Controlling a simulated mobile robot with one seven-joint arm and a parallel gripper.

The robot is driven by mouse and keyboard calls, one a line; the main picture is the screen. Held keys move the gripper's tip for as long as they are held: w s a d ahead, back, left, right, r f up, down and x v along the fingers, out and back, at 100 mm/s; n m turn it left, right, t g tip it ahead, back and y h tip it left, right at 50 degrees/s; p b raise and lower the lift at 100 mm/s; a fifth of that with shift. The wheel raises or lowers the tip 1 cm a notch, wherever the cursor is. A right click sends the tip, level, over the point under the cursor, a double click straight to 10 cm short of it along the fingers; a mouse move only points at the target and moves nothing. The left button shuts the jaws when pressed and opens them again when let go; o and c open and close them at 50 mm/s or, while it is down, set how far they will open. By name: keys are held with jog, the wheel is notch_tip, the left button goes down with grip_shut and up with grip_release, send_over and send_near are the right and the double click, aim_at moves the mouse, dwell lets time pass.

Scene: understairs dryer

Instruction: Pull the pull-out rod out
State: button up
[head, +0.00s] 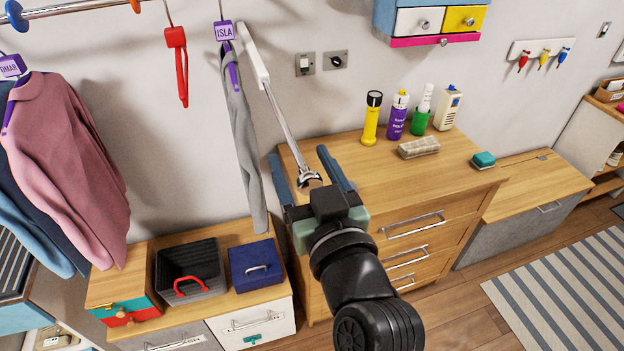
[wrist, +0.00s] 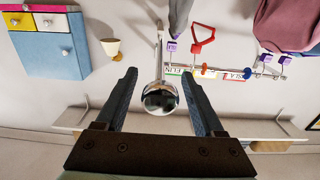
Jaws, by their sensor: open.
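The pull-out rod (head: 284,122) is a thin chrome bar that slants out of a white wall holder (head: 252,55) towards me. It ends in a round chrome knob (head: 310,181). My gripper (head: 299,160) is open at the knob end, with one finger on each side of it. In the wrist view the shiny knob (wrist: 160,98) sits between the two spread fingers of my gripper (wrist: 158,73), with visible gaps on both sides. The rod (wrist: 159,45) runs away behind the knob, foreshortened.
A grey garment (head: 243,140) with a purple ISLA tag hangs just left of the rod. A wooden dresser (head: 465,175) stands below and right, bearing a yellow torch (head: 371,120) and bottles. An open dark basket (head: 205,262) and a blue box (head: 257,265) sit lower left.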

jog(key=p+v, duration=0.1)
jog(key=v, duration=1.1)
jog(key=shift+s, duration=0.35)
jog(key=shift+d, duration=0.15)
